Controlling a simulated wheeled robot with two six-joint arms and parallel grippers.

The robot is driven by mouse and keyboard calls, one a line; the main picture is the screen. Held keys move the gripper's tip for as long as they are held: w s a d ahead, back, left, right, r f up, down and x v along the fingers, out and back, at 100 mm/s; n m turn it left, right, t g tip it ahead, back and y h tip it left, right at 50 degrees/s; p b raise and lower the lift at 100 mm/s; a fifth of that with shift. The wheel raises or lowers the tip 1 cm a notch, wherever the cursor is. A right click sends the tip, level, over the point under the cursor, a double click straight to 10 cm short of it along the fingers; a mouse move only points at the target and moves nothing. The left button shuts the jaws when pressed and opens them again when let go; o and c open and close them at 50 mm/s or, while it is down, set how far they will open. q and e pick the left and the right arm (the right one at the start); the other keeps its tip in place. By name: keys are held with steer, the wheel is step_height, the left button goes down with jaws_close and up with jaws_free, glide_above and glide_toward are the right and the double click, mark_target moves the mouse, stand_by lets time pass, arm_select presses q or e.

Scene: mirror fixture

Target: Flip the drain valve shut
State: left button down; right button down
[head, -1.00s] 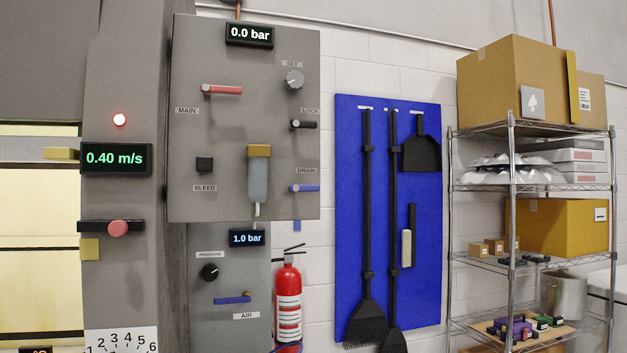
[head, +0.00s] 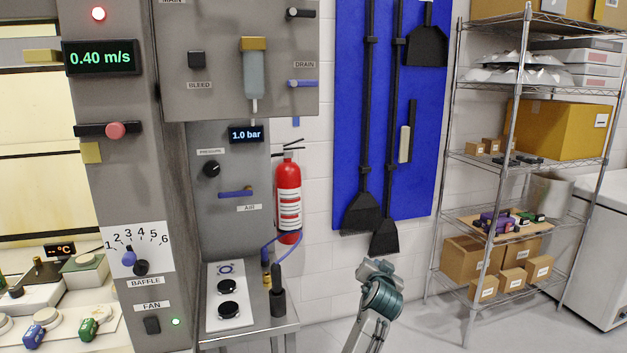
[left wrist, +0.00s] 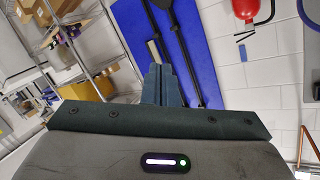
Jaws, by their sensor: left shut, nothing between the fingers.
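The drain valve is a small blue lever (head: 303,83) under the DRAIN label, at the right edge of the grey panel (head: 225,100) in the head view. It lies horizontal, with its bar reaching right. My left gripper (head: 380,267) is low in the head view, right of the fire extinguisher and well below and right of the lever, touching nothing. In the left wrist view its fingers (left wrist: 162,84) are together and empty. The lever cannot be made out in the wrist view. My right gripper is not in view.
A red fire extinguisher (head: 288,195) hangs below the panel. Another blue lever (head: 236,193) sits above the AIR label. A blue tool board (head: 385,150) and a wire shelf (head: 530,90) stand to the right. Open floor lies between my left gripper and the shelf.

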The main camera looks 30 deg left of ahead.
arm_select(q)
steer(key=s+a+r+n+t+y+p, duration=0.1)
steer(key=s+r+n+y, duration=0.15)
steer(key=r, duration=1.35)
steer(key=s+a+r+n+t+y, duration=0.1)
steer(key=s+r+n+y, duration=0.2)
steer(key=r, duration=1.2)
steer(key=s+a+r+n+g+y, duration=0.1)
steer(key=s+r+n+y, duration=0.1)
steer(key=s+r, duration=0.5)
steer(key=s+a+r+n+g+y+p, duration=0.1)
steer(key=s+r+n+y, duration=0.1)
steer(key=s+r, duration=0.4)
step_height(320, 180, up, 5)
steer(key=shift+s+a+f+n+y, duration=0.1)
steer(key=shift+s+a+n+y, duration=0.3)
steer(key=shift+n, duration=0.25)
step_height(320, 180, up, 4)
steer(key=p, duration=0.6)
glide_above(303, 83)
steer(key=d, duration=0.2)
steer(key=f+p, duration=0.1)
steer(key=f, duration=0.1)
steer(key=f+p, duration=0.1)
steer(key=f, duration=0.1)
steer(key=shift+d+f, duration=0.2)
steer(key=shift+f, duration=0.2)
